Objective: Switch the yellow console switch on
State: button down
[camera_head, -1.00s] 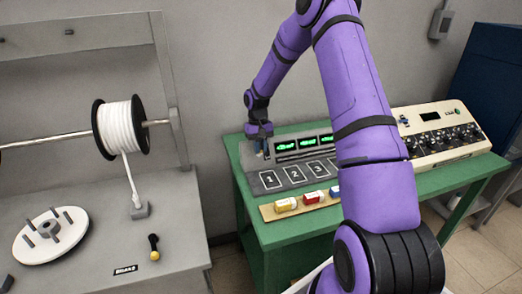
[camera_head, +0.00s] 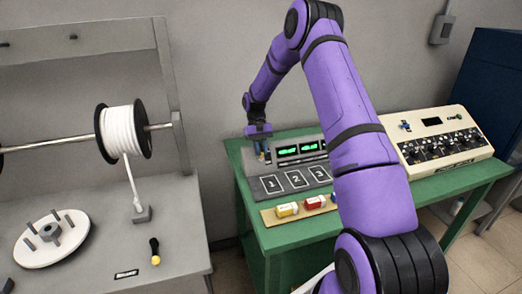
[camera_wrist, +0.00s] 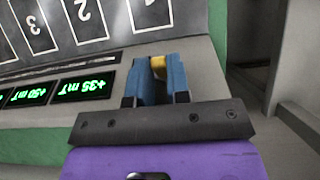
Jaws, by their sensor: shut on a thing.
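A grey console (camera_head: 262,189) with green displays and numbered pads stands on the green table. My gripper (camera_head: 264,155) is at the back left corner of this console. In the wrist view, my gripper's blue fingers (camera_wrist: 160,72) are close together around a small yellow part, the yellow switch (camera_wrist: 158,66). Only a little of the switch shows between the fingers, and its position, on or off, cannot be told. Two displays in the wrist view read +50 mT and +35 mT.
Small boxes (camera_head: 287,209) lie on a strip at the console's front. A beige control box (camera_head: 445,140) with black knobs stands at the right. A grey bench (camera_head: 175,255) with a white spool (camera_head: 123,131) is at the left. My arm hides part of the console.

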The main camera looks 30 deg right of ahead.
jog(key=c, duration=1.1)
grip_release()
jog(key=v, duration=1.1)
jog(key=shift+f, duration=0.1)
